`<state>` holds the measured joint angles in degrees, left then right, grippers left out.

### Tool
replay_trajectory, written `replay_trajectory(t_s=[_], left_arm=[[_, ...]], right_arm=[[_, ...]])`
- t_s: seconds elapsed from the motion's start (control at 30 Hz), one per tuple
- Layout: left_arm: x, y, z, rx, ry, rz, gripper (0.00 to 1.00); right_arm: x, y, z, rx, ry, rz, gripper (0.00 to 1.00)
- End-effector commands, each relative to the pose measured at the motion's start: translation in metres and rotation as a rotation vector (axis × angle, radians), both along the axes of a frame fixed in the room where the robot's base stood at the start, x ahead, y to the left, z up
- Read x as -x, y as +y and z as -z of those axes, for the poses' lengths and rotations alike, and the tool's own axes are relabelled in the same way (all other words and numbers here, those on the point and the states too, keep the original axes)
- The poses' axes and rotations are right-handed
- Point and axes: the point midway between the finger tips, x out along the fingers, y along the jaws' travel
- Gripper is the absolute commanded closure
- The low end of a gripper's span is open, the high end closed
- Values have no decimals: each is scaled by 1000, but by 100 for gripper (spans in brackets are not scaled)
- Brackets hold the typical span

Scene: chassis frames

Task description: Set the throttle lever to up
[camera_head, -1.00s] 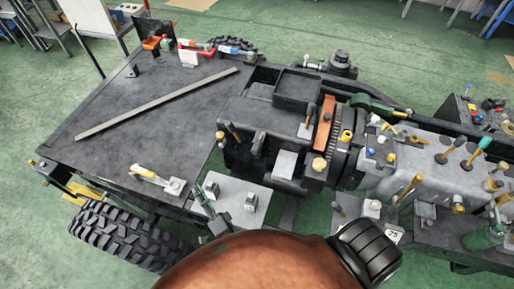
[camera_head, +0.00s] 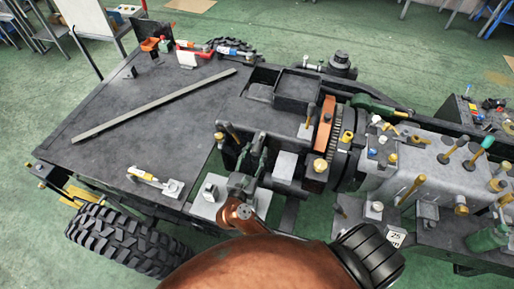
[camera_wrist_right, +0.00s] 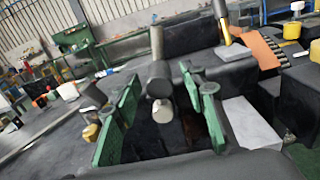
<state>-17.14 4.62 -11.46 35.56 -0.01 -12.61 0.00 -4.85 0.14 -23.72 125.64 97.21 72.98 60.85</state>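My right gripper (camera_head: 254,158) is open over the near side of the dark engine block. In the right wrist view its two green fingers (camera_wrist_right: 160,84) stand apart, one on each side of a short lever with a dark cylindrical knob (camera_wrist_right: 160,78). The knob appears between or just beyond the fingertips; I cannot tell if either finger touches it. No label shows, so I cannot confirm that this is the throttle lever. In the head view this lever is largely hidden by the gripper. My left gripper is not in view.
Yellow-tipped levers (camera_head: 231,130) stand just left of the gripper, close to it. A pale block (camera_head: 285,166) and an orange plate (camera_head: 325,124) lie to the right. A grey box with several levers (camera_head: 430,165) is farther right. The flat deck (camera_head: 150,125) at left is mostly clear.

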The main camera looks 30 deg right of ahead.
Motion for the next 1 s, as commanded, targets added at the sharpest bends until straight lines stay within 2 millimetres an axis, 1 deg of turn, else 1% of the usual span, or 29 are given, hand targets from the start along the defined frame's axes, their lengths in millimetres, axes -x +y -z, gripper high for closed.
replay_trajectory(t_s=[0.1,0.2,0.47,1.0], left_arm=[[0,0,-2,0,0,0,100],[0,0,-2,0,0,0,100],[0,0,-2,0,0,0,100],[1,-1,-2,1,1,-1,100]], right_arm=[[-8,-9,0,1,0,0,61],[-11,-13,0,1,0,0,61],[-12,-14,1,1,2,-1,61],[-12,-13,0,1,2,-1,98]])
